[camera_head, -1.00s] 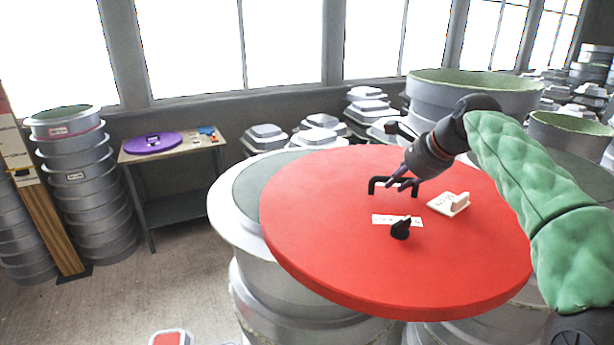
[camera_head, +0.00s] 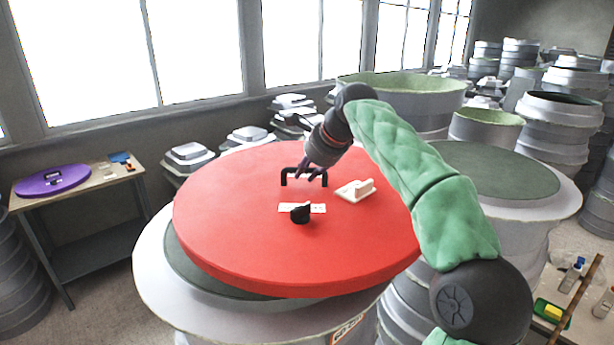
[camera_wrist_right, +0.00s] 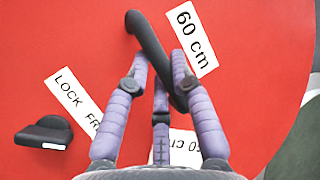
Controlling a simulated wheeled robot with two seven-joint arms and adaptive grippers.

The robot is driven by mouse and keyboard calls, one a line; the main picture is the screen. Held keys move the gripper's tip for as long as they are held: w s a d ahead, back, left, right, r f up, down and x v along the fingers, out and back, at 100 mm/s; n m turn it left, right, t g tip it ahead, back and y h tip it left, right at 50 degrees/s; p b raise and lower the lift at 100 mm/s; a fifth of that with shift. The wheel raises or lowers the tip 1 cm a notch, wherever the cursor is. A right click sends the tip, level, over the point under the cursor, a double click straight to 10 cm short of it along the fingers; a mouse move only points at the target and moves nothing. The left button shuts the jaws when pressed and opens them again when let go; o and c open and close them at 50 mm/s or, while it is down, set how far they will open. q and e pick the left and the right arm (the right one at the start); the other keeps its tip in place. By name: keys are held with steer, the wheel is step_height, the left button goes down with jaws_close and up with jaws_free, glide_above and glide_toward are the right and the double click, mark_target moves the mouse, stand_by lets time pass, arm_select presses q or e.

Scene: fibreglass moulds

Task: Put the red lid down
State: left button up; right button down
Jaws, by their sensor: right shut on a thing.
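The round red lid (camera_head: 345,250) appears roughly level over a grey mould (camera_head: 150,275). The mould's pale rim and dark top show past the lid's left and front edges; I cannot tell whether they touch. My right gripper (camera_head: 314,178) is shut on the lid's black handle (camera_head: 290,177). In the right wrist view, the fingers (camera_wrist_right: 160,75) close around the black handle bar (camera_wrist_right: 148,42) above the red surface. My left gripper is not in view.
Another mould with a dark green top (camera_head: 490,170) stands to the right, beside the lid. Green-lined moulds (camera_head: 405,85) stand behind. A purple lid (camera_head: 52,180) lies on a side table (camera_head: 95,190) at left. Floor shows at lower left.

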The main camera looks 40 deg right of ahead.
mark_target(290, 168)
steer(key=w+a, duration=0.1)
steer(key=w+f, duration=0.1)
steer(key=w, duration=0.1)
steer(key=w+a, duration=0.1)
steer(key=shift+w+a+f+p, duration=0.3)
steer(key=shift+f+p, duration=0.1)
steer(key=w+f, duration=0.1)
steer(key=w+a+f, duration=0.1)
steer(key=f, duration=0.1)
steer(key=w+a+f, duration=0.1)
steer(key=w+f, duration=0.1)
steer(key=shift+a+f, duration=0.15)
steer(key=shift+f, duration=0.05)
steer(key=shift+a+f, duration=0.1)
steer(key=shift+f, duration=0.15)
steer(key=shift+w+f+p, duration=0.2)
steer(key=shift+f+p, duration=0.3)
steer(key=shift+f, duration=1.15)
steer(key=c, duration=1.4)
jaws_free()
steer(key=shift+a+f, duration=0.15)
steer(key=shift+f, duration=0.05)
steer(key=shift+c, duration=0.2)
steer(key=o, duration=0.4)
steer(key=shift+c, duration=0.2)
steer(key=shift+s, duration=0.1)
